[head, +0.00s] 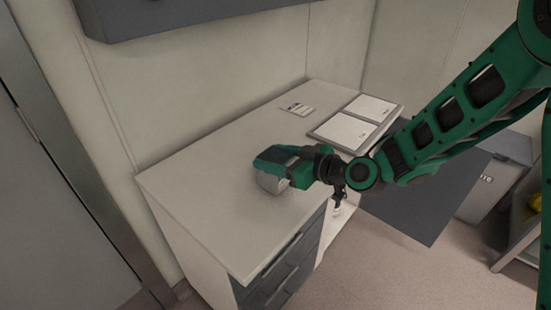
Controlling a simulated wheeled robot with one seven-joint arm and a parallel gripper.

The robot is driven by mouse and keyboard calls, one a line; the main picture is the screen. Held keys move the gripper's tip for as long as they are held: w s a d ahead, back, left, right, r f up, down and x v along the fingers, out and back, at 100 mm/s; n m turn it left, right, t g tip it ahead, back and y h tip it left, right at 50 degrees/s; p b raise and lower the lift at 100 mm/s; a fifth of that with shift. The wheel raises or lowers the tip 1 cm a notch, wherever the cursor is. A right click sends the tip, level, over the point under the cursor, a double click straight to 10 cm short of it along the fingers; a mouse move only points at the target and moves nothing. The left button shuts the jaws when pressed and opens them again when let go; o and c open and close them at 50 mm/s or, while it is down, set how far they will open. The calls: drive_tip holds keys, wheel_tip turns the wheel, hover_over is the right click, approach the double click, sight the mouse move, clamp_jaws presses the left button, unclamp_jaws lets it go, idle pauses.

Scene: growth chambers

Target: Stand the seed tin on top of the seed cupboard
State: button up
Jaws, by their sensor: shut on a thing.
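My gripper (266,172), green and dark grey, is low over the white top of a drawer unit (205,180). It is shut on a pale grey thing (271,185), which looks like the seed tin. The jaws hide most of it. I cannot tell whether its base touches the white top or hangs just above it. The unit has dark grey drawer fronts (290,264). No label shows whether this unit is the seed cupboard.
A small card (297,109) and a tray with white sheets (345,131) lie at the unit's far end. The white top is clear left of my gripper. A grey wall box (180,12) hangs above. A grey bin (490,190) stands at the right.

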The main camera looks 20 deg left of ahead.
drive_tip(key=shift+f, duration=0.25)
drive_tip(key=o, duration=1.2)
drive_tip(key=shift+f, duration=0.1)
drive_tip(key=v, duration=1.2)
drive_tip(key=shift+s+a, duration=0.1)
